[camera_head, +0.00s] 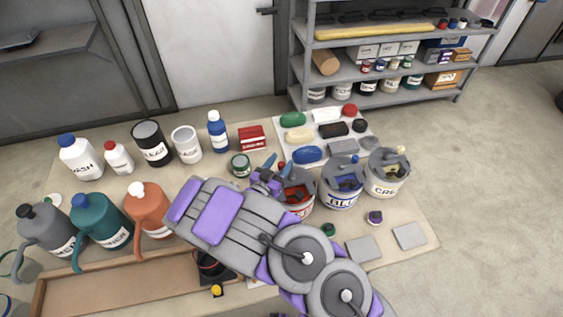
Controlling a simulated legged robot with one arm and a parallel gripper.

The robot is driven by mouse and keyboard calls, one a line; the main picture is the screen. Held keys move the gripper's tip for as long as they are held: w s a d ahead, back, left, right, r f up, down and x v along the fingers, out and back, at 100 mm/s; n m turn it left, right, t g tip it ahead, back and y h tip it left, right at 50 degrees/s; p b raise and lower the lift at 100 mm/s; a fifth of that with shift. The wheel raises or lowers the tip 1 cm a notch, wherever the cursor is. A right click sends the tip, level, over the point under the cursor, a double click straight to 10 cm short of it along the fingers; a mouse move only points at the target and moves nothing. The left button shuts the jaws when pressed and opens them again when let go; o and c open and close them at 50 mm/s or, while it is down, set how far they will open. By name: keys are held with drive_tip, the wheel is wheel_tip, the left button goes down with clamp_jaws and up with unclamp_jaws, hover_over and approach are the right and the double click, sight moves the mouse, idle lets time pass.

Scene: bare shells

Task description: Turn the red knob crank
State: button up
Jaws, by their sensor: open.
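A can with a red label (301,210) stands at the right middle of the table, with a grey crank lid (298,184) on top. I cannot make out its red knob; my gripper and arm cover that side of the can. My gripper (275,166) is open at the can's left upper edge, its blue fingertips pointing up and away from me. I cannot tell whether it touches the crank. My grey and purple arm hides the can's lower left. To the right stand a blue-labelled can (342,200) and a cream can (385,187), also with grey crank lids.
Jugs, such as an orange jug (150,212), stand in front. A white board (304,136) with coloured blocks lies behind the cans. A grey shelf (378,75) stands beyond the table (417,212).

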drive_tip(key=shift+w+d+r, duration=0.1)
drive_tip(key=shift+w+d, duration=0.6)
drive_tip(key=shift+d, duration=0.25)
drive_tip(key=shift+a, duration=0.15)
drive_tip(key=shift+a, duration=0.25)
drive_tip(key=shift+c, duration=1.2)
drive_tip(key=shift+d, duration=0.15)
drive_tip(key=c, duration=0.7)
